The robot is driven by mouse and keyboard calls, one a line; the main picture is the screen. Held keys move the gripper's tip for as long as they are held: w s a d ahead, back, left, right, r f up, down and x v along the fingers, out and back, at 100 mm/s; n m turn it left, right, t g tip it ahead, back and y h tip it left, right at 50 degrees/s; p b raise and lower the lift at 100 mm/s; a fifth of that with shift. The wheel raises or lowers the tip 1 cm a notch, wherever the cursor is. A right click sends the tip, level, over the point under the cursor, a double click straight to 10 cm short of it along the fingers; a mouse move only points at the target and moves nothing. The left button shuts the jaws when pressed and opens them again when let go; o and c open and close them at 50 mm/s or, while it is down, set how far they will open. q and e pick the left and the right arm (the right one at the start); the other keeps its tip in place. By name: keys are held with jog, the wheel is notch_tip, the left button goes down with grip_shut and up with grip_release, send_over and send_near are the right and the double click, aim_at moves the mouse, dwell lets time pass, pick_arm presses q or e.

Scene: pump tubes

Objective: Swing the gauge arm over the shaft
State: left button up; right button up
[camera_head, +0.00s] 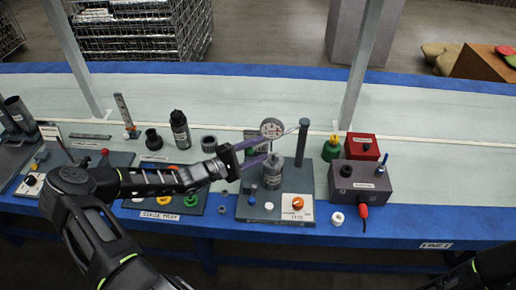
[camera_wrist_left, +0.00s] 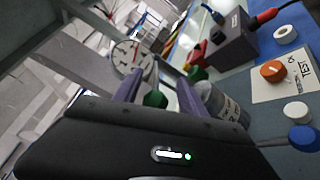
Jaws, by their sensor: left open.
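The gauge (camera_head: 271,128) has a round white dial and sits at the left end of a thin arm (camera_head: 290,131) that reaches to a dark upright post (camera_head: 303,143). A grey labelled cylinder (camera_head: 273,175) stands on the test plate below the dial; its shaft top is partly hidden by my fingers. My left gripper (camera_head: 267,148) is open, its two purple fingers pointing right, beside the dial and above the cylinder. The wrist view shows the dial (camera_wrist_left: 132,57) beyond the fingers and the cylinder (camera_wrist_left: 222,104) beside them. I cannot tell whether a finger touches the arm.
An orange knob (camera_head: 298,203) sits on the plate's front. A red box (camera_head: 362,147) and a grey box (camera_head: 360,182) with a red plug stand to the right. The back of the bench is clear.

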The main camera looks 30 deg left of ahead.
pick_arm(q)
jog(key=s+d+p, duration=0.1)
jog(key=s+p, duration=0.3)
jog(key=s, duration=0.4)
jog(key=shift+s, duration=0.2)
dwell(0.3)
jog(key=shift+p, duration=0.35)
